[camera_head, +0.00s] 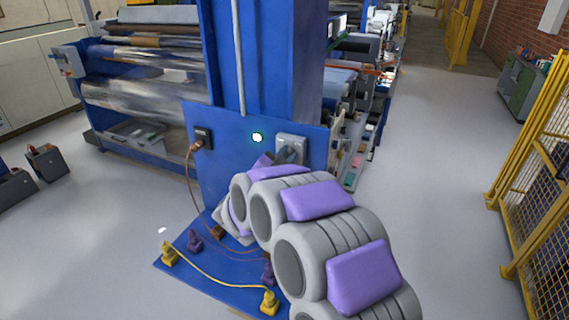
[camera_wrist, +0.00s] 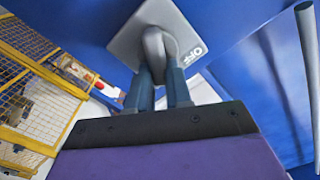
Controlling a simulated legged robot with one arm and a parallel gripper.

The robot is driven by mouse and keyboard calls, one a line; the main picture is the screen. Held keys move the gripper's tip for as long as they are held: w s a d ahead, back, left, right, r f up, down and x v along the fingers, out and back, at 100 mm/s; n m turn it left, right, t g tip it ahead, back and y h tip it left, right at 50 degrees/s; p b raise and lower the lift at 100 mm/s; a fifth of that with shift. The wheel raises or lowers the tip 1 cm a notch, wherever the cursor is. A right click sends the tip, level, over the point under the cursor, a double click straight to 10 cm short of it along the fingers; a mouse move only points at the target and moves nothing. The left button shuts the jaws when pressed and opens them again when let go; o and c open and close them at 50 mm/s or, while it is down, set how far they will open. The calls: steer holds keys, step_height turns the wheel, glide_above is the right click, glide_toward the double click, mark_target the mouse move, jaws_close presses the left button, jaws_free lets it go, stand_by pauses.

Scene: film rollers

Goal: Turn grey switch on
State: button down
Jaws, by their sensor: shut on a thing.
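The grey switch (camera_head: 299,142) is a light grey plate mounted on the upright blue panel (camera_head: 232,155). In the wrist view its plate (camera_wrist: 127,44) appears tilted, with a rounded grey handle (camera_wrist: 153,45) standing out from it.
A black socket (camera_head: 201,137) with a brown cable is on the panel's left. Yellow plugs (camera_head: 269,302) and dark plugs stand on the blue base plate (camera_head: 195,265). A yellow mesh fence (camera_head: 549,160) runs along the right. The floor between is clear.

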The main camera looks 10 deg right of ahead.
steer(key=shift+s+f+m+b, duration=0.1)
steer(key=shift+f+m+b, duration=0.35)
steer(key=shift+m+b, duration=0.55)
steer(key=shift+d+m, duration=0.1)
steer(key=shift+m, duration=0.2)
steer(key=c, duration=1.2)
jaws_free()
steer(key=shift+o, duration=0.7)
steer(key=shift+r, duration=0.2)
steer(key=p+v, duration=0.2)
steer(key=v, duration=1.5)
steer(key=shift+s+a, duration=0.1)
steer(key=shift+a, duration=0.2)
